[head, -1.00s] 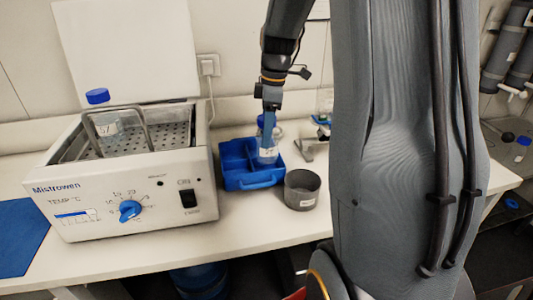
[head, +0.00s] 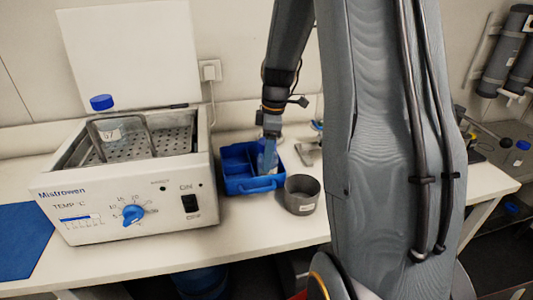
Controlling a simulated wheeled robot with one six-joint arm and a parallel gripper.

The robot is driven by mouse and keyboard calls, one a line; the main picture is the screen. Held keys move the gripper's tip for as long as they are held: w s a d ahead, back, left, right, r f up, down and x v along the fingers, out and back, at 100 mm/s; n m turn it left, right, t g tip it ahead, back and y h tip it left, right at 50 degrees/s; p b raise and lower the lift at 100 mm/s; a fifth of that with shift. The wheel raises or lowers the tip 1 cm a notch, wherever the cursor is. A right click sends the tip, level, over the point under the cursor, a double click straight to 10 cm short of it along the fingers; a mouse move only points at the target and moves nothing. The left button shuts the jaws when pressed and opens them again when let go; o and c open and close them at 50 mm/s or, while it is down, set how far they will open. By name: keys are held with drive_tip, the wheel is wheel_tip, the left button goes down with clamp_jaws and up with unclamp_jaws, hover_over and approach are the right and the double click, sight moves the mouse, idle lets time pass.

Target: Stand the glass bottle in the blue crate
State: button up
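The blue crate (head: 256,186) stands on the white bench, right of the water bath, with divided compartments. My gripper (head: 270,140) points down over the crate's right part. A pale bluish, clear-looking shape that seems to be the glass bottle (head: 267,161) is right below it, roughly upright within the crate's outline. My gripper and arm hide its upper part, and the crate wall hides its base. I cannot tell whether the fingers are closed on it or whether it rests on the crate floor. Another clear bottle with a blue cap (head: 102,103) and a white label stands in the water bath.
The water bath (head: 130,205) with its raised lid fills the left of the bench. A grey pot (head: 302,195) stands close to the crate's right front. A small metal-looking item (head: 307,152) lies behind it. The bench front (head: 235,235) is clear. A blue mat (head: 22,237) lies far left.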

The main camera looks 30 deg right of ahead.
drive_tip(key=shift+o, duration=0.4)
drive_tip(key=r+b, duration=0.1)
drive_tip(key=r, duration=0.3)
drive_tip(key=d+r+b, duration=0.1)
drive_tip(key=r, duration=0.3)
drive_tip(key=r+b, duration=0.1)
drive_tip(key=r, duration=0.3)
drive_tip(key=shift+s+d+r, duration=0.15)
drive_tip(key=shift+s, duration=0.15)
